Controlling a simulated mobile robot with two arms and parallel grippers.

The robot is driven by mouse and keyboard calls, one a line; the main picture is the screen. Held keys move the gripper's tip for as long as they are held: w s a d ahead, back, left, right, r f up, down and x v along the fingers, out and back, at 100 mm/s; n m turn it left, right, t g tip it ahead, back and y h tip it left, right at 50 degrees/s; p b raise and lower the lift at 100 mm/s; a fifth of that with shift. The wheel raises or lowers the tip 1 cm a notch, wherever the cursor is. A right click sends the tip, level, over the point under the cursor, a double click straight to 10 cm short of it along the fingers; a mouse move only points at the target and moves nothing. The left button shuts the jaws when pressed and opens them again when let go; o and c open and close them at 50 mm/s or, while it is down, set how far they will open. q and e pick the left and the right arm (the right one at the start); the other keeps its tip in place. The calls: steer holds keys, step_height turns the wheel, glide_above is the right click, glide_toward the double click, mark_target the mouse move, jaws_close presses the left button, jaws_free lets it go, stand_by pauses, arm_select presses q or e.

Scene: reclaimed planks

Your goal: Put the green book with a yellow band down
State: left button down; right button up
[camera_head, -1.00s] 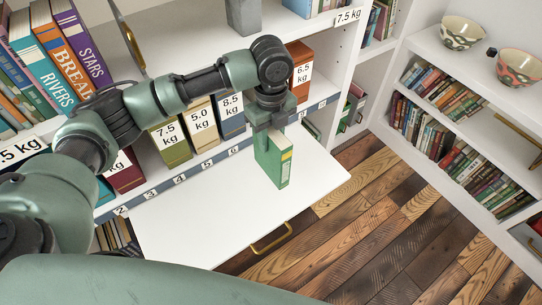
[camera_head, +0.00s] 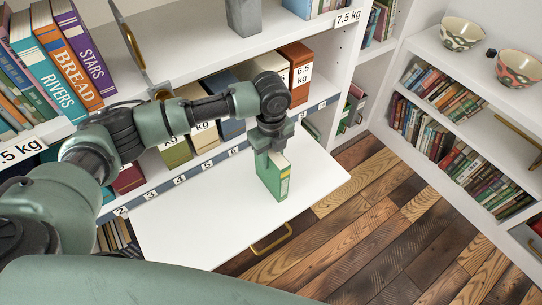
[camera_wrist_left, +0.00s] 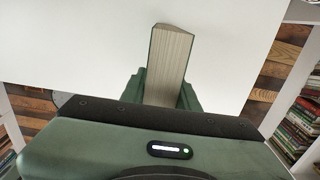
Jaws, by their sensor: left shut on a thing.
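The green book with a yellow band (camera_head: 273,180) stands upright over the white fold-down board (camera_head: 215,222) below the shelf. My left gripper (camera_head: 271,150) is shut on the top of the book from above. In the left wrist view, the book (camera_wrist_left: 168,62) shows its pale page edges between my fingers (camera_wrist_left: 165,97), with the white board behind it. The book's lower end is at or just above the board; I cannot tell if it touches. My right gripper is not in view.
Behind the board, a shelf holds several weight-labelled books (camera_head: 297,62) above a numbered strip (camera_head: 222,156). A brass handle (camera_head: 271,240) is on the board's front edge. The board around the book is bare. Bowls (camera_head: 519,67) stand on the right shelf.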

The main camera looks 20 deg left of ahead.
arm_select(q)
steer(key=c, duration=1)
jaws_free()
steer(key=shift+c, duration=0.2)
step_height(320, 180, up, 12)
steer(key=shift+r, duration=0.15)
